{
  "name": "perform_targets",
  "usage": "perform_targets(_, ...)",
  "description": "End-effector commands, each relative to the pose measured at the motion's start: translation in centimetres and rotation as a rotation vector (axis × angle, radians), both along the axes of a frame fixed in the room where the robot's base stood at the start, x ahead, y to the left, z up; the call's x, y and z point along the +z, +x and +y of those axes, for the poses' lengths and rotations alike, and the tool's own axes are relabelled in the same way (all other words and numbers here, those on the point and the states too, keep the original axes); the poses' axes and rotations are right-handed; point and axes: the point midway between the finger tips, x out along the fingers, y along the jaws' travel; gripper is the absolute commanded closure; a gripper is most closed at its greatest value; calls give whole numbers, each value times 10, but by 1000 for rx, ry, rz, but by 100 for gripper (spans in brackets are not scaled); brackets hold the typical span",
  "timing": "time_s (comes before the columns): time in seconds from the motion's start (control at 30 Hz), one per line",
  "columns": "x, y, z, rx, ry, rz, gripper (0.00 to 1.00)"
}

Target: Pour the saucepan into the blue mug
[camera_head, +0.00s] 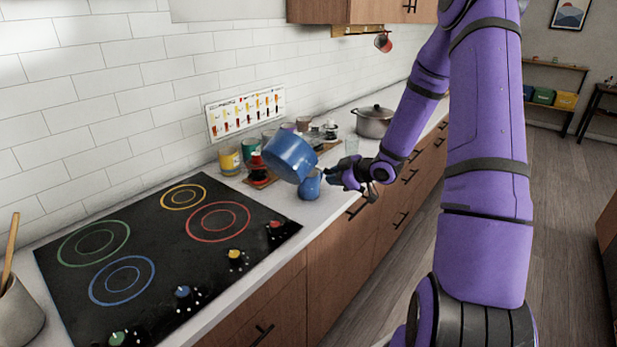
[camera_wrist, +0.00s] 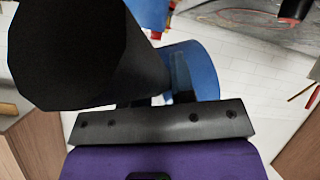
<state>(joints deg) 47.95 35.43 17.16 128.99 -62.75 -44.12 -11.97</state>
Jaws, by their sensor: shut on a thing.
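The blue saucepan (camera_head: 290,157) is tilted in the air above the counter in the head view, just above and left of the blue mug (camera_head: 310,187). The mug stands upright on the counter near its front edge, its top partly hidden by the saucepan. My gripper (camera_head: 346,174) is to the right of the saucepan and shut on its handle. In the wrist view a large dark handle (camera_wrist: 85,55) fills the upper left, with a blue curved surface (camera_wrist: 203,72) beyond the fingers; I cannot tell whether that is pan or mug. The saucepan's contents are not visible.
A black cooktop (camera_head: 150,265) with coloured rings lies left of the mug. A yellow mug (camera_head: 230,160), a red-and-black item (camera_head: 256,168) and other cups stand behind the saucepan.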

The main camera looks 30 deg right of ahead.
Motion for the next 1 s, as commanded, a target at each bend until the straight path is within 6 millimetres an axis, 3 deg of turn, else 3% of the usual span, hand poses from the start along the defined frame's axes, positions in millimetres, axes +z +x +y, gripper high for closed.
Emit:
perform_targets(0.27, 0, 0, 2, 1, -153, -52, 100)
perform_targets(0.47, 16, 0, 3, 0, -294, -99, 100)
perform_targets(0.73, 12, -2, 10, 0, -445, -148, 100)
perform_targets(1.0, -4, -7, 25, 0, -584, -193, 100)
